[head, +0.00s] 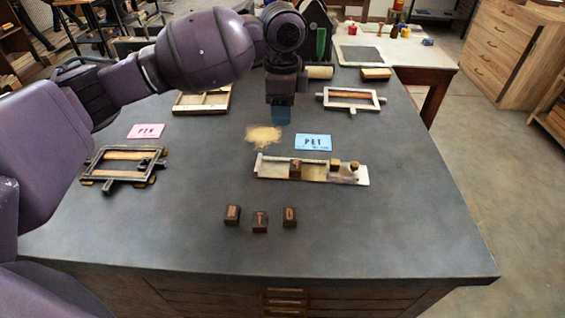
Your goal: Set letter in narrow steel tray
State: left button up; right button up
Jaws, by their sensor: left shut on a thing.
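The narrow steel tray (275,170) lies on the grey table, right of the middle. One letter block (295,169) stands in it, left of centre, with two small brownish pieces (345,165) further right. Three dark letter blocks (260,222) with copper-coloured faces stand apart in a loose row on the table in front of the tray. My left gripper (281,115) points down above the table, behind the tray and left of its middle. My right gripper is out of view.
A blue card reading PET (313,142) lies behind the tray; a pink card (146,131) lies at left. A tan patch (264,137) is near my gripper. Metal frames stand at left (123,163) and back right (351,98). The table's front right is clear.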

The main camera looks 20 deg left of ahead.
pick_arm(q)
jog(key=b, duration=0.1)
send_over(282, 170)
notch_tip(282, 170, down, 9)
jog(key=shift+w+f, duration=0.15)
jog(key=shift+f, duration=0.05)
notch_tip(282, 170, down, 6)
jog(key=shift+r+b, duration=0.25)
jog(key=shift+b, duration=0.3)
jog(key=shift+f, duration=0.25)
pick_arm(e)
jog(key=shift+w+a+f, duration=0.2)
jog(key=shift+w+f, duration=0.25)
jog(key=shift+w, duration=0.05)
pick_arm(q)
jog(key=shift+f, duration=0.1)
jog(key=shift+f, duration=0.15)
